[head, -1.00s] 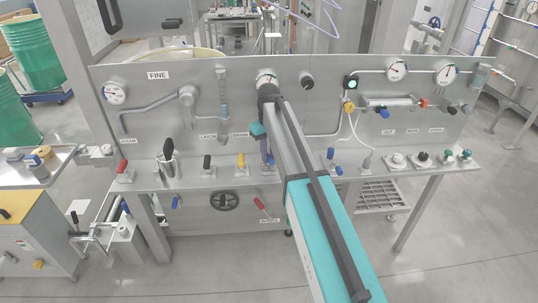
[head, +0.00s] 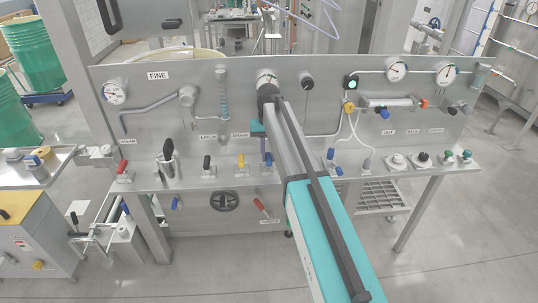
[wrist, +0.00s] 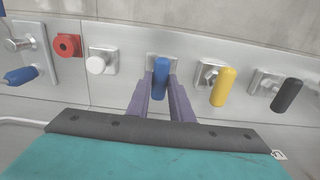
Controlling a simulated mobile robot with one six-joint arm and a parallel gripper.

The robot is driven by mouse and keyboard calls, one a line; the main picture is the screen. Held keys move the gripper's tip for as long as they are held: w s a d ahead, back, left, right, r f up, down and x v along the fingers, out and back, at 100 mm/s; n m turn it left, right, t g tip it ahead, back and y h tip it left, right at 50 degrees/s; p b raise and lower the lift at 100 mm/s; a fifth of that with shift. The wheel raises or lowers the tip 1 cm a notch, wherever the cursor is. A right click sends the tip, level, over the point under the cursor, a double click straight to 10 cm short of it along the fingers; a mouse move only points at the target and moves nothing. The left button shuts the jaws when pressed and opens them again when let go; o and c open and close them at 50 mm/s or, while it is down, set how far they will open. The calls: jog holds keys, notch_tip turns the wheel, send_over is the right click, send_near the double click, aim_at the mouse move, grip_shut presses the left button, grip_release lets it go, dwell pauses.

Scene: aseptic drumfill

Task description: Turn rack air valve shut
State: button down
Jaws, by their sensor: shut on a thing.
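A blue valve handle (wrist: 161,75) stands at the middle of the wrist view, on a square metal plate. The two purple fingers of my gripper (wrist: 161,84) are shut on it, one on each side. In the head view my arm reaches the panel's lower ledge, and the handle is mostly hidden there by my gripper (head: 266,152). I cannot read a label that names this valve.
A yellow handle (wrist: 223,87) and a black handle (wrist: 287,95) stand close by in the same row. A white knob (wrist: 98,64), a red round fitting (wrist: 67,45) and another blue handle (wrist: 20,76) are on the other side. A handwheel (head: 224,201) sits below the ledge.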

aim_at(269, 157)
jog(key=c, duration=1.6)
grip_release()
jog(key=shift+r, duration=0.1)
notch_tip(269, 157, up, 14)
jog(key=p, duration=0.7)
jog(key=shift+p, duration=0.3)
jog(key=shift+f, duration=0.2)
